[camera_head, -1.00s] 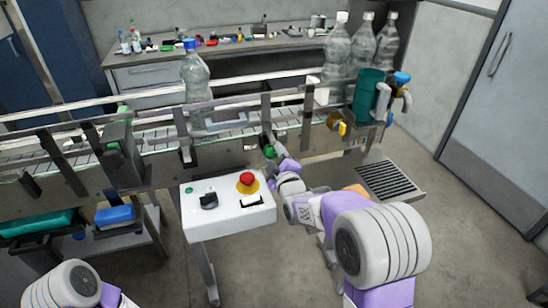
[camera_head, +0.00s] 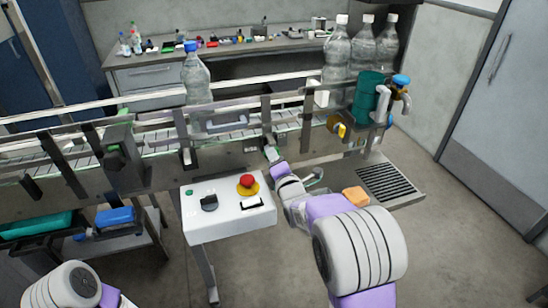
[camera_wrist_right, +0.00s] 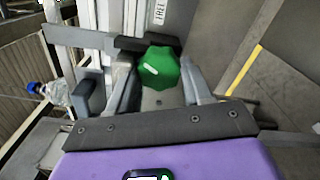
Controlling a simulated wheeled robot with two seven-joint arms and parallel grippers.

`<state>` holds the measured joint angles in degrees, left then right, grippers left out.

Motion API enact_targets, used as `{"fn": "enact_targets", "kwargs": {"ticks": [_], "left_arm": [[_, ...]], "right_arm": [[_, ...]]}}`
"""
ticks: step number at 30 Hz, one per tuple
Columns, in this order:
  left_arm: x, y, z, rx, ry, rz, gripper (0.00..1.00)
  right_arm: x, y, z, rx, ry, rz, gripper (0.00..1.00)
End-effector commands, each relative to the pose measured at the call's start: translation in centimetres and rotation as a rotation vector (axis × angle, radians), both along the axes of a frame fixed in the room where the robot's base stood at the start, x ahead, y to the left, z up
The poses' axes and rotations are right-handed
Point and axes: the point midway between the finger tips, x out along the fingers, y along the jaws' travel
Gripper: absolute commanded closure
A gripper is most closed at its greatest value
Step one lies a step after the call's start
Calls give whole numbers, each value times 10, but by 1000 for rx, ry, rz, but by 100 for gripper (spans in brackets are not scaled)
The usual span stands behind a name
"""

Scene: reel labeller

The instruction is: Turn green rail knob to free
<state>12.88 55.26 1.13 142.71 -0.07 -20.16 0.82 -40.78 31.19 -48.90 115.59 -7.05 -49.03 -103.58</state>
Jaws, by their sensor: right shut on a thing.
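The green rail knob (camera_wrist_right: 158,66) is faceted, with a white mark across its face, and sits on a grey bracket on the conveyor's near side. A "FREE" label (camera_wrist_right: 160,12) shows above it in the right wrist view. My right gripper (camera_wrist_right: 160,84) has a finger on each side of the knob and is shut on it. In the head view the right gripper (camera_head: 274,160) is at the conveyor's front, right of the control box, mostly covering the knob. My left arm shows at the lower left, but its gripper is out of view.
A white control box (camera_head: 228,215) with a red stop button (camera_head: 247,181) stands close left of my right arm. A bottle (camera_head: 196,80) stands on the conveyor (camera_head: 225,153). A green cylinder (camera_head: 368,98) and an orange block (camera_head: 355,196) are to the right.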

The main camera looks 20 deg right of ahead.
Motion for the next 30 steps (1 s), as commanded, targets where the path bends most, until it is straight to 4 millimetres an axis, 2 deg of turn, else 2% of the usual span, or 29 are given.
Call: {"fn": "enact_targets", "kwargs": {"ticks": [15,30], "left_arm": [[0,0,5,0,0,0,57],[0,0,6,0,0,0,57]], "right_arm": [[0,1,0,-414,-16,2,81],[0,0,0,-544,-20,2,81]]}}
